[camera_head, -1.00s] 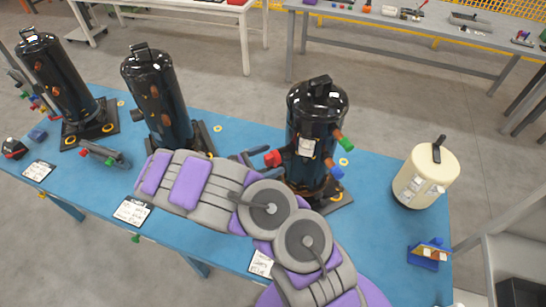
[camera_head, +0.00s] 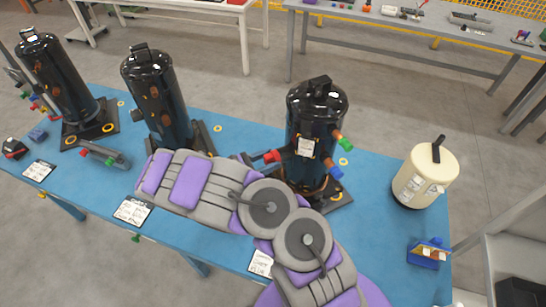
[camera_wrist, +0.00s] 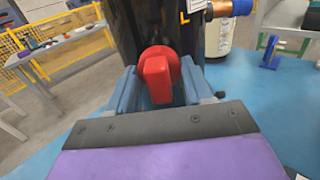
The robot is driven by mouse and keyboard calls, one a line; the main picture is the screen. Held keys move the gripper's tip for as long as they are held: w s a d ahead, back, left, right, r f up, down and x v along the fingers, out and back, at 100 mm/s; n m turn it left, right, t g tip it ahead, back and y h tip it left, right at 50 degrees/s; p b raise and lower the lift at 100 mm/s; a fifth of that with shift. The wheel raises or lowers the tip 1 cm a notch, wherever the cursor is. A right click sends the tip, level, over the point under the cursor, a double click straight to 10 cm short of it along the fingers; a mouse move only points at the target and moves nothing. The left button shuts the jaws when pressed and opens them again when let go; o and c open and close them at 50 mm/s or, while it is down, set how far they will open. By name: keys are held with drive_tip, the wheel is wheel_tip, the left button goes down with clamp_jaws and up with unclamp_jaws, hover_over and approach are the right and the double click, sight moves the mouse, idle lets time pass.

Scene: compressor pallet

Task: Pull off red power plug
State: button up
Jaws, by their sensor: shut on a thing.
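The red power plug (camera_wrist: 156,75) sits between the two blue-grey fingers of my gripper (camera_wrist: 159,82) in the wrist view, and the gripper is shut on it. The plug is at the side of a black compressor (camera_wrist: 132,25). In the head view the red plug (camera_head: 272,156) shows at the left side of the third black compressor (camera_head: 313,125), partly covered by my gripper (camera_head: 262,158). Whether the plug is still seated cannot be told. Other coloured fittings, green (camera_head: 345,144) and blue (camera_head: 337,172), stick out on the compressor's right.
The compressors stand on a blue table (camera_head: 375,170). Two more black compressors (camera_head: 155,95) stand at the left. A cream tank (camera_head: 425,178) and a small blue holder (camera_head: 429,254) are at the right. White label cards (camera_head: 132,211) lie along the front edge.

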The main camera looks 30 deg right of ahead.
sight(265, 161)
drive_tip(key=c, duration=0.7)
drive_tip(key=shift+a, duration=0.1)
drive_tip(key=shift+a+p, duration=0.55)
drive_tip(key=shift+a, duration=0.75)
drive_tip(key=shift+a, duration=0.1)
drive_tip(key=shift+a+p, duration=0.5)
drive_tip(key=shift+a, duration=1.05)
